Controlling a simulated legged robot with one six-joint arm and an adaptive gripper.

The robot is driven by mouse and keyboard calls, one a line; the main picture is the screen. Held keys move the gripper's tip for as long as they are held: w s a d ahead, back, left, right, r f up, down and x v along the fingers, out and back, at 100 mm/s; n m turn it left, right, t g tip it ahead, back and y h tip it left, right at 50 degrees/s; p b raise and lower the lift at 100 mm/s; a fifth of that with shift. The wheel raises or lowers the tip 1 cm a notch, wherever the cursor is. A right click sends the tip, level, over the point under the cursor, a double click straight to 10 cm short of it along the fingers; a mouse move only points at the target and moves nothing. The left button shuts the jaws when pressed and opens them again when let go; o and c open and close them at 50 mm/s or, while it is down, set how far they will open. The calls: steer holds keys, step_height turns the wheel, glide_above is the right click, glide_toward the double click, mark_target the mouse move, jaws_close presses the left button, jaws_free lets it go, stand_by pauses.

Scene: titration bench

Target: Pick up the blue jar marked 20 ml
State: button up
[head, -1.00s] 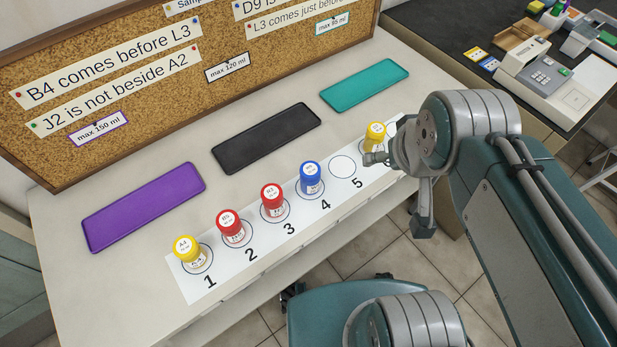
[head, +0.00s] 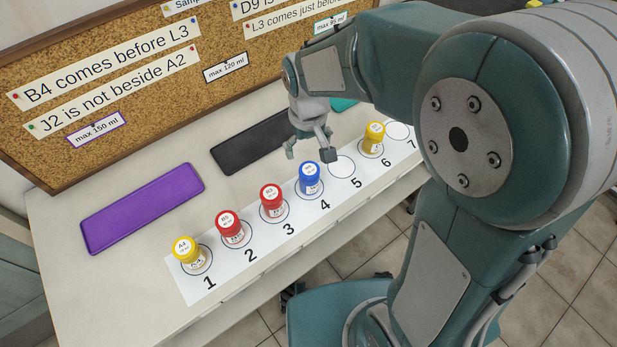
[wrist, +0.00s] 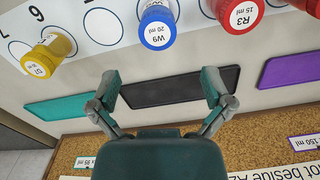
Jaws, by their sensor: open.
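The blue jar (head: 310,180) stands upright on circle 4 of the numbered white strip in the head view. In the wrist view the blue jar (wrist: 157,26) is at the top middle, and its white cap label reads W9, 20 ml. My gripper (head: 310,152) is open and empty, above and just behind the blue jar, near the black tray. In the wrist view my gripper (wrist: 160,82) has its two fingers spread wide, with the black tray between and below them and the jar apart from both fingers.
Red jars (head: 272,201) (head: 230,229) stand on circles 3 and 2, a yellow jar (head: 187,252) on 1, another yellow jar (head: 373,138) on 6. Circle 5 (head: 342,166) is empty. Purple (head: 143,207) and black (head: 245,145) trays lie behind the strip, before the corkboard (head: 130,95).

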mark_target(309, 169)
step_height(309, 169, down, 11)
steer(key=shift+d+r, duration=0.1)
steer(key=c, duration=1)
